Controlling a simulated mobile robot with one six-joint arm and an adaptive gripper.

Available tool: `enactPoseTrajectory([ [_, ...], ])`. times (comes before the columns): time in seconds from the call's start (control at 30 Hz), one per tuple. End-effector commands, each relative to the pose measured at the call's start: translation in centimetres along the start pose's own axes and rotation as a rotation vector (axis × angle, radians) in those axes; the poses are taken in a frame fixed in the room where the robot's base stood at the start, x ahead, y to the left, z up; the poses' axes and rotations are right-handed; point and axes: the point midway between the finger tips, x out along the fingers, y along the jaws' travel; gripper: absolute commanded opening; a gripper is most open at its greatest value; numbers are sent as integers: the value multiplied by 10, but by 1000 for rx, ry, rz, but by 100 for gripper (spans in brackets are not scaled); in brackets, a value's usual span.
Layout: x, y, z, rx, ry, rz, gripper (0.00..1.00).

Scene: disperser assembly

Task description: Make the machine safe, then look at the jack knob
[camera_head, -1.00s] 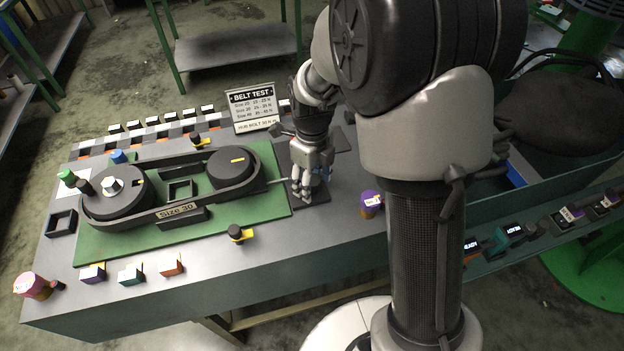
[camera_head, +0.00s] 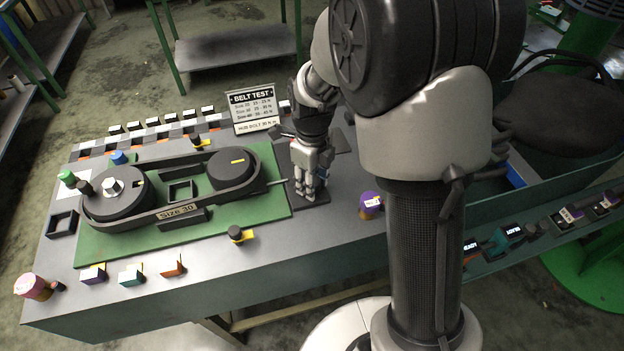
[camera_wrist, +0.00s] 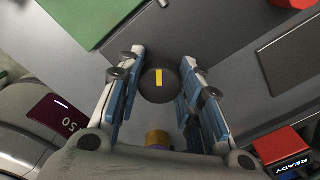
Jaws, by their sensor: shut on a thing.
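The machine sits on a green plate (camera_head: 225,225) with a black belt around two black pulleys, the left pulley (camera_head: 118,200) and the right pulley (camera_head: 231,168). A "Size 30" label (camera_head: 177,211) is on its front. My gripper (camera_head: 311,192) points down just right of the green plate. In the wrist view a round black knob (camera_wrist: 158,92) with a yellow mark (camera_wrist: 159,77) lies between my fingers, which are closed on it. In the head view my gripper hides this knob. I cannot tell which control makes the machine safe.
A "BELT TEST" sign (camera_head: 252,108) stands behind my gripper. A black-and-yellow knob (camera_head: 237,234) is at the plate's front edge. Several small coloured blocks line the table front. A red "READY" block (camera_wrist: 281,146) shows in the wrist view.

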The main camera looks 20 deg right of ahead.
Motion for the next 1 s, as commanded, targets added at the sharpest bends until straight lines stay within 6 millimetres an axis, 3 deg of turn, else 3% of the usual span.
enactPoseTrajectory([
  [0.27,-2,0,0,-169,0,0,10],
  [1.0,-2,1,0,-867,0,0,10],
])
